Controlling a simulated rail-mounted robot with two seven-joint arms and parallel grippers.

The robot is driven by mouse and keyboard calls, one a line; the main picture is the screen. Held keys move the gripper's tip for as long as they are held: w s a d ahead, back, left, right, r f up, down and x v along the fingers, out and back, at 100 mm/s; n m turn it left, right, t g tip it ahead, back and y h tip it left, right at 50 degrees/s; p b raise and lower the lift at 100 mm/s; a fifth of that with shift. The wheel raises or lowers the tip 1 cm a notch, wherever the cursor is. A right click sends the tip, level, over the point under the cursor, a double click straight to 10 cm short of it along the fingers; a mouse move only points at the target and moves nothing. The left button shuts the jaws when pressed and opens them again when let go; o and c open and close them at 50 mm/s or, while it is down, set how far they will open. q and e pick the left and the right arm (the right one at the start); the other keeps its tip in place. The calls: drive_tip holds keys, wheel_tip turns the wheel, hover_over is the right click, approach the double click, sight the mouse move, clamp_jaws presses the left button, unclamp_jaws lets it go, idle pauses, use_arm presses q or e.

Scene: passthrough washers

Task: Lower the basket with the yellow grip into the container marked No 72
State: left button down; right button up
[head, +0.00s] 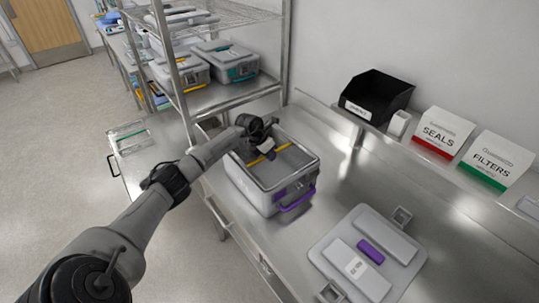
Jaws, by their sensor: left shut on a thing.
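A grey open container (262,196) with a purple front handle (297,198) stands on the steel bench. A basket with a yellow grip (284,147) shows within the container's rim; how deep it sits is hard to tell. My left gripper (268,152) reaches over the container from the left and is shut on the yellow grip, partly hiding it. A grey lid (328,254) with a purple piece lies flat on the bench at the lower right; its small label (355,268) seems to read No 72. My right gripper is not in view.
A wire basket with a green grip (130,134) lies at the bench's left end. A wire rack behind holds closed containers, one with teal parts (238,70). A black bin (380,96) and SEALS (441,134) and FILTERS (497,160) boxes line the back ledge.

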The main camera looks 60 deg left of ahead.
sight(269, 166)
use_arm(q)
drive_tip(key=shift+f+b, duration=0.3)
drive_tip(key=shift+f, duration=0.15)
drive_tip(key=shift+f+b, duration=0.35)
drive_tip(key=shift+f, duration=0.2)
idle(0.4)
drive_tip(key=shift+f+b, duration=0.4)
drive_tip(key=shift+f, duration=0.1)
drive_tip(key=shift+f+b, duration=0.35)
drive_tip(key=shift+f, duration=0.2)
idle(0.5)
drive_tip(key=shift+f+b, duration=0.4)
drive_tip(key=shift+f, duration=0.2)
drive_tip(key=shift+f+b, duration=0.45)
drive_tip(key=shift+f, duration=0.15)
idle(0.6)
idle(0.3)
